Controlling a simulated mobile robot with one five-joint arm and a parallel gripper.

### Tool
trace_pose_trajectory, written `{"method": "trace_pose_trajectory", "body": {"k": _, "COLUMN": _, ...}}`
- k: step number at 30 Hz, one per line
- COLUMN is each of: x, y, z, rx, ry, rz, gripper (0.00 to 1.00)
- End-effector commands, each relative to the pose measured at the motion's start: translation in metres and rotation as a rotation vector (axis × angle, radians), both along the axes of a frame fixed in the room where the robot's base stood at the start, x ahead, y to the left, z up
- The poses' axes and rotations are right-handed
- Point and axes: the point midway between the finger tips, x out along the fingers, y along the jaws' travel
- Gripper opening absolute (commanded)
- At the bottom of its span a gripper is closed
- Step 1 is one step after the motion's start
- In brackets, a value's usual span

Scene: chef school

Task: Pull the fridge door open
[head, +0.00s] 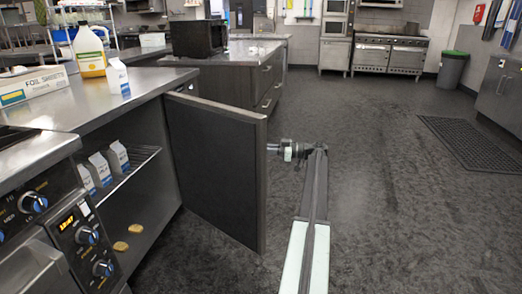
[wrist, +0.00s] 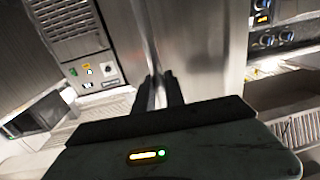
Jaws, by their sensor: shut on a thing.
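The fridge door (head: 215,165) stands swung wide open from the counter in the head view, its dark inner face toward the camera. Inside the fridge, several milk cartons (head: 100,168) stand on a wire shelf, and two small yellowish items (head: 121,246) lie on the floor of the compartment. My gripper (head: 274,148) is at the door's far side near its free edge. In the wrist view my gripper (wrist: 160,88) is shut on the edge or handle of the metal door (wrist: 205,45); the exact grip spot is partly hidden.
A carton (head: 117,77), a yellow jug (head: 89,52) and a foil box (head: 33,85) stand on the counter. An oven with knobs (head: 85,236) is at the lower left. Open floor (head: 390,210) lies to the right, with a dark mat (head: 468,144) and a bin (head: 452,69) farther off.

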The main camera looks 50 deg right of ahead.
Motion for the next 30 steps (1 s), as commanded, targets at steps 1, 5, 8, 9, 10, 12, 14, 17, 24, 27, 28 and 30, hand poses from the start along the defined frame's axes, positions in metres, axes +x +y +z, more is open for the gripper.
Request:
{"method": "trace_pose_trajectory", "body": {"k": 1, "x": 0.005, "y": 0.003, "z": 0.002, "rx": 0.003, "ry": -0.004, "rz": 0.002, "gripper": 0.20}}
{"method": "trace_pose_trajectory", "body": {"k": 5, "x": 0.006, "y": 0.004, "z": 0.001, "rx": 0.002, "ry": -0.003, "rz": 0.004, "gripper": 0.36}}
{"method": "trace_pose_trajectory", "body": {"k": 8, "x": 0.005, "y": 0.004, "z": 0.001, "rx": 0.002, "ry": -0.003, "rz": 0.004, "gripper": 0.36}}
{"method": "trace_pose_trajectory", "body": {"k": 9, "x": 0.005, "y": 0.004, "z": 0.001, "rx": 0.002, "ry": -0.003, "rz": 0.004, "gripper": 0.36}}
{"method": "trace_pose_trajectory", "body": {"k": 10, "x": 0.005, "y": 0.004, "z": 0.001, "rx": 0.002, "ry": -0.003, "rz": 0.004, "gripper": 0.36}}
{"method": "trace_pose_trajectory", "body": {"k": 12, "x": 0.005, "y": 0.004, "z": 0.001, "rx": 0.001, "ry": -0.002, "rz": 0.004, "gripper": 0.36}}
{"method": "trace_pose_trajectory", "body": {"k": 14, "x": 0.003, "y": 0.002, "z": 0.001, "rx": 0.001, "ry": -0.002, "rz": 0.004, "gripper": 0.36}}
{"method": "trace_pose_trajectory", "body": {"k": 17, "x": -0.006, "y": -0.004, "z": 0.001, "rx": 0.001, "ry": -0.002, "rz": 0.003, "gripper": 0.36}}
{"method": "trace_pose_trajectory", "body": {"k": 24, "x": -0.042, "y": -0.029, "z": 0.001, "rx": 0.002, "ry": -0.003, "rz": 0.002, "gripper": 0.36}}
{"method": "trace_pose_trajectory", "body": {"k": 27, "x": -0.055, "y": -0.036, "z": 0.001, "rx": 0.002, "ry": -0.003, "rz": 0.004, "gripper": 0.36}}
{"method": "trace_pose_trajectory", "body": {"k": 28, "x": -0.057, "y": -0.037, "z": 0.001, "rx": 0.002, "ry": -0.003, "rz": 0.004, "gripper": 0.36}}
{"method": "trace_pose_trajectory", "body": {"k": 30, "x": -0.059, "y": -0.038, "z": 0.001, "rx": 0.002, "ry": -0.003, "rz": 0.005, "gripper": 0.36}}
